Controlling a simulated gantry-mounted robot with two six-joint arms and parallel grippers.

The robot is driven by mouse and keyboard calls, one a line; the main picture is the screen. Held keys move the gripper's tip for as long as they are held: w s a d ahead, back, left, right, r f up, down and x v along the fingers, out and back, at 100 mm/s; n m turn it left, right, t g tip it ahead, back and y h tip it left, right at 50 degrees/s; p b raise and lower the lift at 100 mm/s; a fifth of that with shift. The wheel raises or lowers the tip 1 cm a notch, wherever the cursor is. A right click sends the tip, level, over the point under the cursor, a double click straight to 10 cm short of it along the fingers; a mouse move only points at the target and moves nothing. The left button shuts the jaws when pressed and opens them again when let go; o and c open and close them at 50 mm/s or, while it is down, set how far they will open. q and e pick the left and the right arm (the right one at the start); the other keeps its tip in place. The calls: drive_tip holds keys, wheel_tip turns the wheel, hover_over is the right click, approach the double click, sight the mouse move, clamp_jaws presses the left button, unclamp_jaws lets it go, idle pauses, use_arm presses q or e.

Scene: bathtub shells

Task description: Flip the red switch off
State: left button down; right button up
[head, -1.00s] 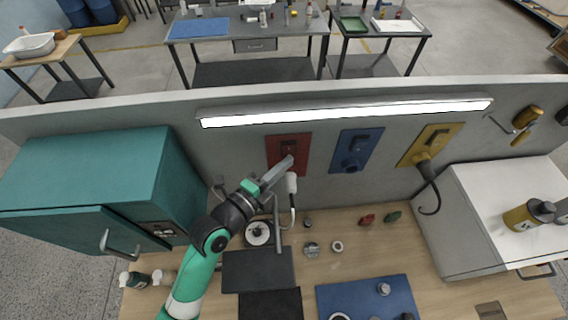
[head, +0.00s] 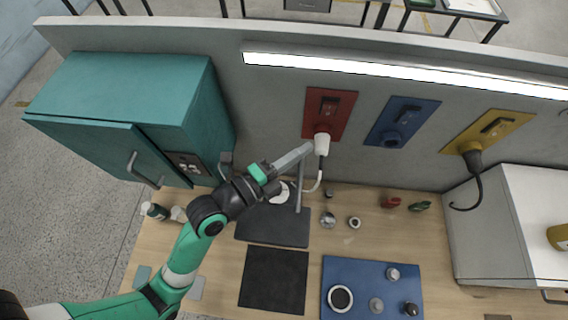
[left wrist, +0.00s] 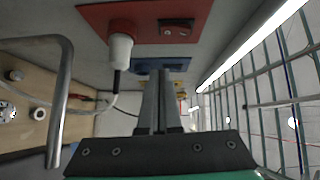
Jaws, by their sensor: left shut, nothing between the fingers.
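The red switch plate (head: 341,103) is on the grey wall, with a dark rocker switch (head: 328,106) in its upper part and a white plug (head: 322,143) in its lower part. In the left wrist view the rocker (left wrist: 177,28) shows dark with small red marks; I cannot tell its position for sure. My left gripper (head: 308,148) is shut and empty, below and left of the plate in the head view, close to the plug. In the left wrist view its shut fingers (left wrist: 160,75) point past the plate, apart from the rocker. My right gripper is not in view.
A blue socket plate (head: 402,121) and a yellow plate (head: 488,131) with a dark plug are to the right. A metal faucet pipe (left wrist: 62,100) stands near the left gripper. A teal cabinet (head: 120,95) is at left. Small parts lie on the wooden bench.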

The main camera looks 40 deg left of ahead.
use_arm(q)
drive_tip(key=v, duration=0.4)
drive_tip(key=shift+s+f+b, duration=0.35)
drive_tip(key=shift+b, duration=0.05)
drive_tip(key=w+d+r+m+t+h+p, duration=0.1)
drive_tip(key=w+r+t+p, duration=0.15)
drive_tip(key=r, duration=1.25)
drive_tip(key=w+d+r+t+h+p, duration=0.1)
drive_tip(key=w+r+t+p, duration=0.2)
drive_tip(key=r, duration=1.3)
drive_tip(key=s+a+r+n+t+y+p, duration=0.1)
drive_tip(key=s+r+n+t+y, duration=0.1)
drive_tip(key=r+n, duration=0.7)
drive_tip(key=s+a+r+n+t+y+p, duration=0.2)
drive_tip(key=s+r+n+t, duration=0.1)
drive_tip(key=r+n, duration=0.7)
drive_tip(key=shift+s+r+n, duration=0.3)
drive_tip(key=shift+s+n, duration=0.05)
drive_tip(key=shift+n, duration=0.15)
